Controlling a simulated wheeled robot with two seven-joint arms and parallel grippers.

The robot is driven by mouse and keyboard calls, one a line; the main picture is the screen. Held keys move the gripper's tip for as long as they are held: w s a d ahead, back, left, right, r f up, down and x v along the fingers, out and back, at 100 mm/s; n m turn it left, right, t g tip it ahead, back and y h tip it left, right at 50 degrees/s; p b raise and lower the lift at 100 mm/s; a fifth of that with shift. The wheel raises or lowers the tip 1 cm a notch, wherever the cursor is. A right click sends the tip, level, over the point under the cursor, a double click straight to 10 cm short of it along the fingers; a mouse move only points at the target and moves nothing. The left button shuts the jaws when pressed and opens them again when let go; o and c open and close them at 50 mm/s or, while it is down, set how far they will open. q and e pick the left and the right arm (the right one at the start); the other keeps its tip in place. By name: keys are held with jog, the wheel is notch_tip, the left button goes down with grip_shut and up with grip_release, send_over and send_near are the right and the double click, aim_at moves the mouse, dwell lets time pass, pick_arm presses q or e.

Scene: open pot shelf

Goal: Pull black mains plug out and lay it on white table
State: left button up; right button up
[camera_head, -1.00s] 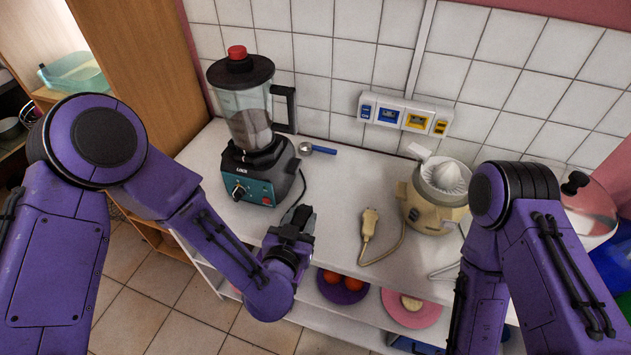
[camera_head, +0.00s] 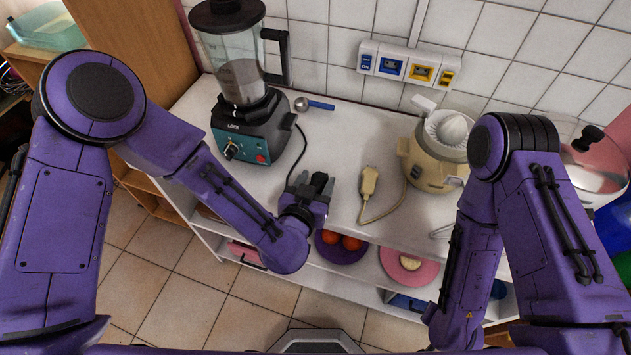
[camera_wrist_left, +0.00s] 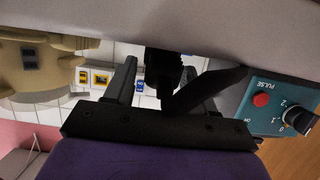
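The black mains plug (camera_head: 318,181) is between the fingers of my left gripper (camera_head: 312,186), over the front part of the white table (camera_head: 268,195). In the left wrist view, the plug (camera_wrist_left: 163,66) stands between the spread fingertips (camera_wrist_left: 158,76), with gaps beside it, so the gripper is open around it. Whether the plug rests on the table is hard to tell. Its black cord (camera_head: 303,140) runs to the blender (camera_head: 252,130). The wall socket strip (camera_head: 407,65) has no black plug in it. My right arm shows at the right; its gripper is out of view.
A beige plug (camera_head: 369,180) with its cord lies right of my left gripper. A beige citrus juicer (camera_head: 431,165) stands farther right, and a steel pot (camera_head: 597,172) beyond it. A blue-handled scoop (camera_head: 316,104) lies behind. Plates with food are on the shelf below.

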pick_arm(q)
jog(key=shift+o, duration=0.7)
jog(key=shift+w+f, duration=0.1)
jog(key=shift+w, duration=0.05)
jog(key=p+v, duration=0.1)
jog(key=v, duration=0.9)
jog(key=shift+s, duration=0.3)
jog(key=shift+a, duration=0.1)
